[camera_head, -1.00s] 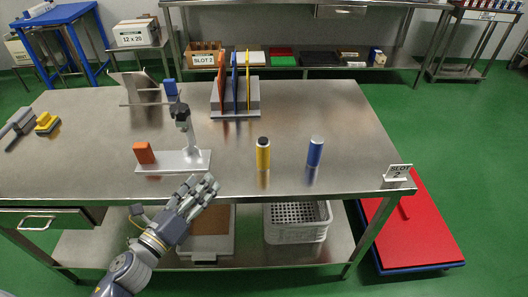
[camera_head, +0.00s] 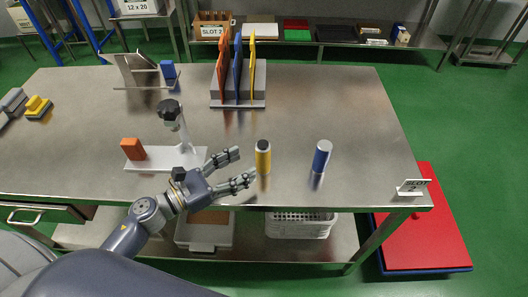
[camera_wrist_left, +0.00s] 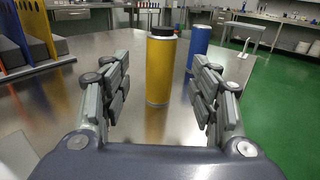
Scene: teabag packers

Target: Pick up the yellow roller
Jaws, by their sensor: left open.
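The yellow roller (camera_head: 263,158) is an upright yellow cylinder with a dark cap, standing on the steel table (camera_head: 345,110) near its front edge. My left gripper (camera_head: 246,166) is open just left of the roller, with its fingers pointing at it. In the left wrist view the yellow roller (camera_wrist_left: 161,70) stands between the two open fingers (camera_wrist_left: 160,90). I see gaps on both sides, and neither finger appears to touch it. My right gripper is not in view.
A blue cylinder (camera_head: 321,157) stands to the right of the yellow roller. A white stand (camera_head: 165,159) with an orange block (camera_head: 133,149) is left of my gripper. A rack (camera_head: 238,96) with coloured boards is behind. The right part of the table is clear.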

